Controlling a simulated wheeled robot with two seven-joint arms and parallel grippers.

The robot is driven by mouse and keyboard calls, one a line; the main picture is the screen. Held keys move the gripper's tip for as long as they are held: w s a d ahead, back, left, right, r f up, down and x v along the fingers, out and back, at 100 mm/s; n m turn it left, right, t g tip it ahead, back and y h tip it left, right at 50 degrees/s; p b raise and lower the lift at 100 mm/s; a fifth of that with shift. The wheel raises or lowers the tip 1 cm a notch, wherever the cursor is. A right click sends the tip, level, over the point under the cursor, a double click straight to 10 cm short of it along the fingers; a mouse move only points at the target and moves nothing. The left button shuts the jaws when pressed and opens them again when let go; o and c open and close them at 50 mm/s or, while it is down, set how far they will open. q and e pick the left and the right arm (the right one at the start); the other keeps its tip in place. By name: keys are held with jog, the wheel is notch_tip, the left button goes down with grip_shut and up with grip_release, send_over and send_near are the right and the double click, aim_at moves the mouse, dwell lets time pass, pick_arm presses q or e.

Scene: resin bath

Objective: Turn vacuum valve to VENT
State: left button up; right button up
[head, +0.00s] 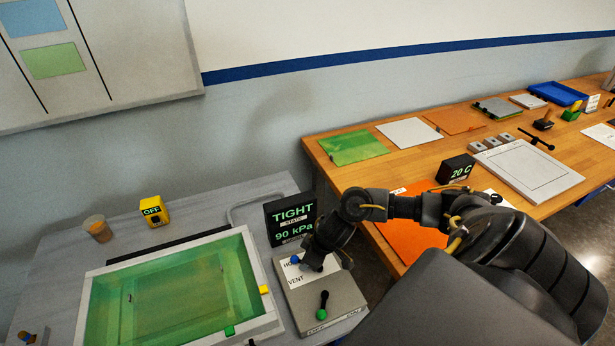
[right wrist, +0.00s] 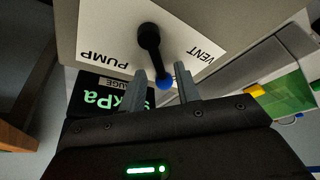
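The vacuum valve is a black lever (right wrist: 149,42) with a blue knob (right wrist: 165,84) on a grey control box (head: 334,292). In the right wrist view the lever points between the PUMP and VENT labels, towards my gripper. In the head view the blue knob (head: 295,259) is beside a partly hidden label starting "HO"; the VENT label (head: 296,282) is nearer the front. My right gripper (right wrist: 165,87) is open, one finger on each side of the knob, with visible gaps. The left gripper is out of view.
A gauge display (head: 291,220) reading TIGHT and 90 kPa stands behind the box. A green-knobbed OFF/ON lever (head: 323,301) is on the box's front. A green bath (head: 178,292) lies left, with a yellow OFF box (head: 154,211) behind. A wooden bench (head: 322,169) is right.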

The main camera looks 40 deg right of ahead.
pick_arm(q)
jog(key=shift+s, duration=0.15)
pick_arm(e)
jog(key=shift+f, duration=0.15)
grip_shut()
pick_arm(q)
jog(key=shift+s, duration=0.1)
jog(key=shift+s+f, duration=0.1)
pick_arm(e)
jog(key=shift+w+a, duration=0.1)
jog(key=shift+w, duration=0.1)
